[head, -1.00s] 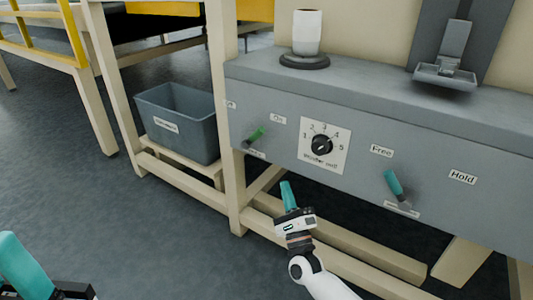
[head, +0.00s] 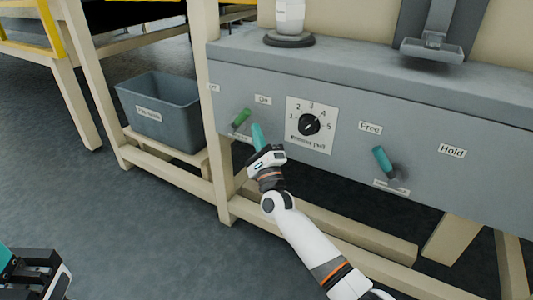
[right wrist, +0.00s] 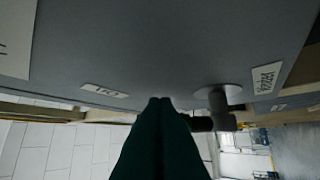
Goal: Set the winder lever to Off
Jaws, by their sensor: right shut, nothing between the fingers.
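The winder lever, with a green grip (head: 241,118), sticks out of the grey front panel and tilts up and right, towards the "On" label (head: 263,100). My left gripper (head: 22,272) is partly cut off at bottom left.
A dial (head: 309,124) on a white plate sits right of the lever. A second lever, teal (head: 383,160), lies further right between the "Free" (head: 370,128) and "Hold" (head: 452,151) labels. A grey bin (head: 165,115) stands left, behind the frame post.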

